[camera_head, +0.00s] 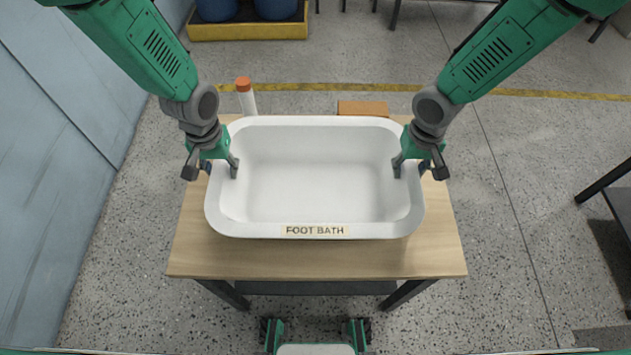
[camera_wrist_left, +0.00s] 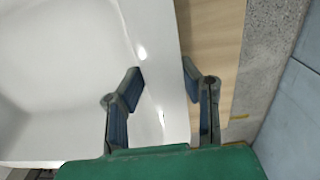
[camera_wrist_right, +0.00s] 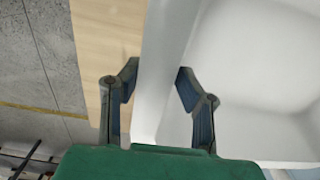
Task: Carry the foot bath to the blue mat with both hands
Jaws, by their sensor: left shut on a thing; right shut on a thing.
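The white foot bath (camera_head: 315,232) is a rectangular tub with a "FOOT BATH" label on its near side, over the wooden table (camera_head: 310,262). I cannot tell whether it touches the tabletop. My left gripper (camera_head: 220,168) is shut on its left rim, one finger inside the tub and one outside; the rim shows between the fingers in the left wrist view (camera_wrist_left: 165,75). My right gripper (camera_head: 410,167) is shut on the right rim the same way, and the right wrist view (camera_wrist_right: 157,78) shows that wall between the fingers. The tub looks empty and level. No blue mat is visible.
Behind the tub are a white bottle with an orange cap (camera_head: 246,97) and an orange-brown block (camera_head: 362,108). A yellow tray with blue drums (camera_head: 247,29) stands at the back. A blue-grey wall (camera_head: 50,190) is at left; open floor (camera_head: 510,230) lies right.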

